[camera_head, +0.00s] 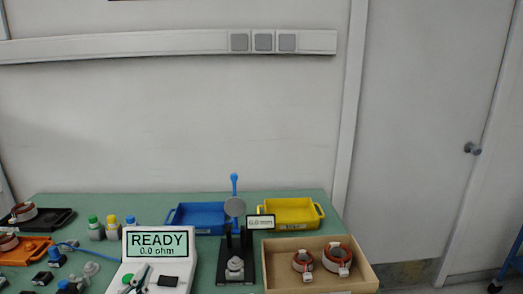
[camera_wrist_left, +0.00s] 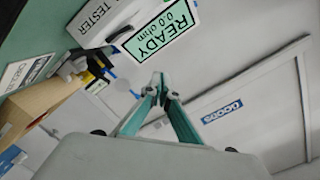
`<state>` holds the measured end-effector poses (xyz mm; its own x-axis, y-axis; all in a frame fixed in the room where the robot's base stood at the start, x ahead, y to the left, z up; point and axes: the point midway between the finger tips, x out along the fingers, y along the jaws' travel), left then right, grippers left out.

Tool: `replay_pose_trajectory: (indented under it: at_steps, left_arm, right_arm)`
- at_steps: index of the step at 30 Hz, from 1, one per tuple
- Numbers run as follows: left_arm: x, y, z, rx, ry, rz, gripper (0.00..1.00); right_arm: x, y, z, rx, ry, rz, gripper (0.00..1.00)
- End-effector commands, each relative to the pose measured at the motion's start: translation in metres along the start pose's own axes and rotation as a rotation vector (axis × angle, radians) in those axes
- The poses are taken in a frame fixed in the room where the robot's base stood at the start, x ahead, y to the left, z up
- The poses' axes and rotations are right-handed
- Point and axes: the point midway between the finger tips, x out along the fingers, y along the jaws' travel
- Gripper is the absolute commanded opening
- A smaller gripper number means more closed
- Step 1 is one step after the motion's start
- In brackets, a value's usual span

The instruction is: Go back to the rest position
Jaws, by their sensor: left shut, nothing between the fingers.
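My left gripper (camera_head: 139,277) shows small at the lower edge of the head view, in front of the white tester (camera_head: 112,279). In the left wrist view its teal fingers meet at the tips (camera_wrist_left: 160,85); it is shut and empty. The tester's screen reads READY, 0.0 ohm; the tester also shows at the top of the left wrist view (camera_wrist_left: 105,18). My right gripper is in neither view.
On the green table (camera_head: 203,259) are a blue tray (camera_head: 200,217), a yellow tray (camera_head: 290,213), a black stand (camera_head: 234,255), a wooden box (camera_head: 314,252) with two copper-wound stators, and an orange tray (camera_head: 32,253). Small bottles and connectors crowd the left.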

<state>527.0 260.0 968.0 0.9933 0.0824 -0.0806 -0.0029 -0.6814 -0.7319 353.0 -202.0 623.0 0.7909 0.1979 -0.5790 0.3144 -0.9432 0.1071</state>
Motion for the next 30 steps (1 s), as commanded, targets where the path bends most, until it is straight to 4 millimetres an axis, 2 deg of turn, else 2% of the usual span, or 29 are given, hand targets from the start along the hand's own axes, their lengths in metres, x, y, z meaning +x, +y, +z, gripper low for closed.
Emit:
replay_pose_trajectory:
  at_steps: [1, 4, 7, 12, 23, 30]
  left_arm:
    - [-0.010, 0.012, 0.034, 0.005, -0.103, 0.037, 0.00]
    - [-0.034, 0.031, 0.091, 0.026, -0.281, 0.109, 0.00]
    - [-0.059, 0.044, 0.132, 0.049, -0.412, 0.170, 0.00]
    - [-0.094, 0.060, 0.177, 0.082, -0.565, 0.252, 0.00]
    - [-0.166, 0.080, 0.240, 0.143, -0.797, 0.400, 0.00]
    - [-0.149, 0.124, 0.235, 0.047, -0.703, 0.436, 0.00]
  right_arm:
    - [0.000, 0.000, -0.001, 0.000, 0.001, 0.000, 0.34]
    - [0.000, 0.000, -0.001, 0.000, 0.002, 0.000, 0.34]
    - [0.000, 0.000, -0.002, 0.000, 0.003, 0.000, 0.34]
    - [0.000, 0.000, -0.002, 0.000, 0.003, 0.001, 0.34]
    - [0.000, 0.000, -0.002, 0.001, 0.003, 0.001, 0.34]
    - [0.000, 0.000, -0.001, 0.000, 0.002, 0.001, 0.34]
